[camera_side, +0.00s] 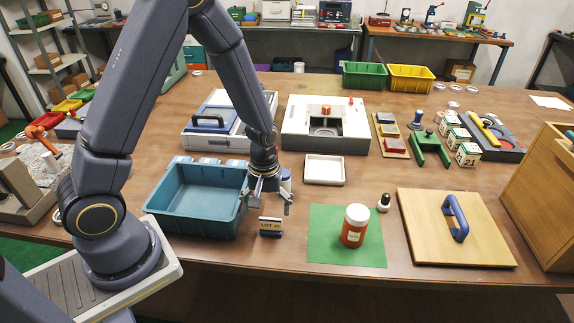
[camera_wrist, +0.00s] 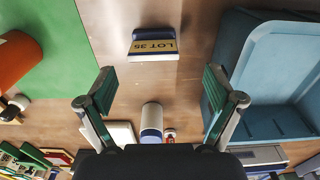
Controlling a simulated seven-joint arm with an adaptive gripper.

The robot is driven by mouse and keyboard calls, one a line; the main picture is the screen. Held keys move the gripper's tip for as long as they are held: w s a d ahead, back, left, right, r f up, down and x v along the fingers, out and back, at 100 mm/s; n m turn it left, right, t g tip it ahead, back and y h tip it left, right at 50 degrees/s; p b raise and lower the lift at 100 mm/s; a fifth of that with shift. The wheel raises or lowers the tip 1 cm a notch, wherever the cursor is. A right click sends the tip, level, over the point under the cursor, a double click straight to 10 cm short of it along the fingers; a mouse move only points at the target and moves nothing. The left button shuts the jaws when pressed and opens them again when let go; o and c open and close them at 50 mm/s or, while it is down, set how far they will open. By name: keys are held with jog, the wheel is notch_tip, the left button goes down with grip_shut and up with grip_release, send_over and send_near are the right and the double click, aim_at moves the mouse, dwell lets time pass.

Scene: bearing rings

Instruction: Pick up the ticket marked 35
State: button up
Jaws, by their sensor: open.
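The ticket (camera_side: 270,225) is a small tan card reading "LOT 35" in a dark blue and white holder, standing on the table between the teal bin and the green mat. In the wrist view the ticket (camera_wrist: 153,46) is near the top centre, ahead of the fingers, with its lettering readable. My gripper (camera_side: 266,208) is above and just behind the ticket in the side view. In the wrist view my gripper (camera_wrist: 158,88) shows two green-padded fingers spread wide, with nothing between them. It does not touch the ticket.
The teal bin (camera_side: 180,207) stands close on the left. A green mat (camera_side: 322,248) with an orange jar (camera_side: 354,226) lies to the right. A white and blue cylinder (camera_wrist: 151,121) stands behind the ticket. A shallow white tray (camera_side: 324,170) is farther back.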

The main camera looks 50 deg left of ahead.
aim_at(271, 229)
jog(key=f, duration=0.6)
jog(key=shift+w+d+f, duration=0.15)
jog(key=shift+d+f, duration=0.25)
jog(key=c, duration=1.3)
